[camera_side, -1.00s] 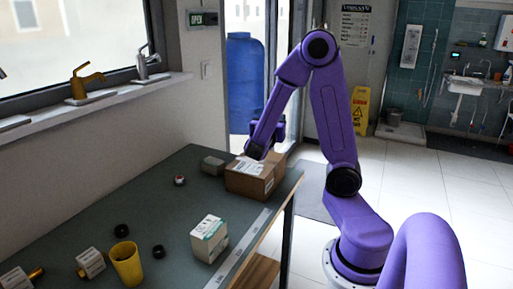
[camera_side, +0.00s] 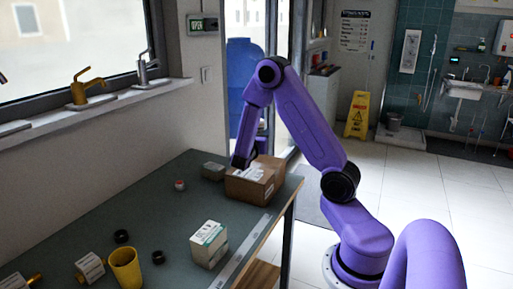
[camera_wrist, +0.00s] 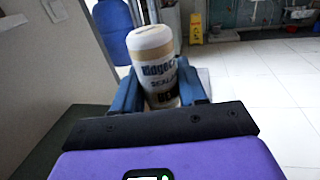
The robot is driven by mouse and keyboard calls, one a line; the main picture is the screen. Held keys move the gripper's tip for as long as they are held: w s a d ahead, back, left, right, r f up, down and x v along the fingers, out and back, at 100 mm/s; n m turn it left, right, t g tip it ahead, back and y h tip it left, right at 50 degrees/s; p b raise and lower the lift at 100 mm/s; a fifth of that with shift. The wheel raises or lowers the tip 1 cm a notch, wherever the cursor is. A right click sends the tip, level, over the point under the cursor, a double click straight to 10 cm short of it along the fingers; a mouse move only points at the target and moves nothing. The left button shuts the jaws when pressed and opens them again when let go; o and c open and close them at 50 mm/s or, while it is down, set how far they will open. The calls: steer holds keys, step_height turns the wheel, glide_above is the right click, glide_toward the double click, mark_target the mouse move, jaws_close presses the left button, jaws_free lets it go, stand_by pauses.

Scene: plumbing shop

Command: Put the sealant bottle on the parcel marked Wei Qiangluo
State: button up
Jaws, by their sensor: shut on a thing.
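The sealant bottle (camera_wrist: 152,62) has a white cap and a white label with dark lettering. In the wrist view it stands between the blue fingers of my gripper (camera_wrist: 158,92), which is shut on it. In the side view my gripper (camera_side: 242,161) is at the left part of the top of a brown cardboard parcel (camera_side: 262,187). The bottle cannot be made out there. A white label shows on the parcel's top, too small to read. I cannot tell whether the bottle touches the parcel.
A small grey box (camera_side: 213,171) lies left of the parcel, with a small round red-and-white item (camera_side: 180,185) nearby. A white-and-green carton (camera_side: 208,243), a yellow cup (camera_side: 126,268) and black rings (camera_side: 121,236) are nearer on the green table (camera_side: 170,215). The table's middle is mostly clear.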

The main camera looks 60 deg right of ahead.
steer(key=shift+w+d+f, duration=0.25)
steer(key=shift+w+f, duration=0.05)
steer(key=shift+f, duration=0.65)
steer(key=shift+w+d+f, duration=0.2)
steer(key=shift+w+f, duration=0.05)
steer(key=shift+f, duration=0.7)
steer(key=shift+w+d+f, duration=0.25)
steer(key=shift+w+f, duration=0.05)
steer(key=shift+f, duration=0.65)
steer(key=shift+f, duration=0.15)
steer(key=o, duration=1.1)
